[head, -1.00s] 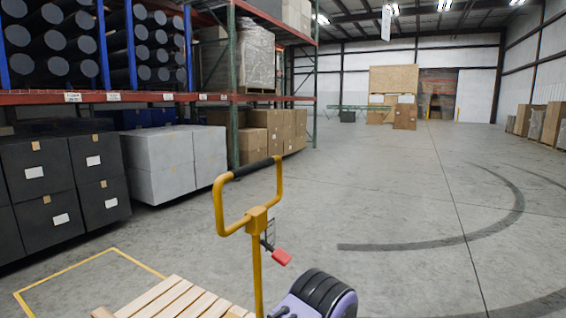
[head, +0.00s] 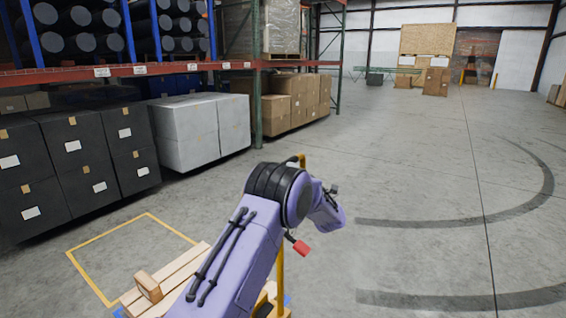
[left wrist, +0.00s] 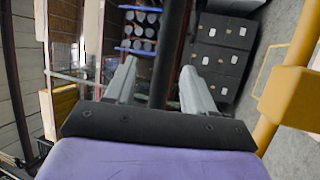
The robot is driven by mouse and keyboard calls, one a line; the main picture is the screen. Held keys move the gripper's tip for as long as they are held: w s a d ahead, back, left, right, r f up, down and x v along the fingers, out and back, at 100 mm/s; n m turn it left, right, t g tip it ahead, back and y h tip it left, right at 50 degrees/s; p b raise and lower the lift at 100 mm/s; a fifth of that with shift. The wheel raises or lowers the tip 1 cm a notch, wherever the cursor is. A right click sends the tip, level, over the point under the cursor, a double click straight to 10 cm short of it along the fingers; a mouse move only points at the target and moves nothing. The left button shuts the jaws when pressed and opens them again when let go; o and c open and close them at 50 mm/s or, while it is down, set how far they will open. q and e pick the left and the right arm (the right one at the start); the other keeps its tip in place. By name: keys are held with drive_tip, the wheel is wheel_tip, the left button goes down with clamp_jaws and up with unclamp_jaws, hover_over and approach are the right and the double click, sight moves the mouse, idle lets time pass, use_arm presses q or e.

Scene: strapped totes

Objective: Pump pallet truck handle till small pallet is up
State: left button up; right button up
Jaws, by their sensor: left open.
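The yellow pallet truck handle (head: 280,270) stands upright in the head view, mostly hidden behind my left arm. Its red lever (head: 298,245) shows to the right of the post. In the left wrist view the black grip bar (left wrist: 172,50) passes between the fingers of my left gripper (left wrist: 158,85), which is open around it; contact cannot be told. The yellow handle frame (left wrist: 292,90) is to the right. In the head view my arm hides the left fingers. The small wooden pallet (head: 180,272) is at the lower left, partly covered by my arm. My right gripper is not seen.
A yellow floor outline (head: 105,232) lies beyond the pallet. Black boxes (head: 75,160), grey boxes (head: 200,132) and brown cartons (head: 290,103) stand under racking at the left. The floor at the right is open.

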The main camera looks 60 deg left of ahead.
use_arm(q)
drive_tip(key=p+x, duration=0.1)
drive_tip(key=x, duration=0.4)
drive_tip(key=shift+a+p, duration=0.2)
drive_tip(key=shift+p, duration=0.1)
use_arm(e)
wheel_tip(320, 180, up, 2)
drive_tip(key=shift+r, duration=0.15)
use_arm(q)
drive_tip(key=shift+a, duration=0.1)
clamp_jaws()
drive_tip(key=shift+w, duration=0.1)
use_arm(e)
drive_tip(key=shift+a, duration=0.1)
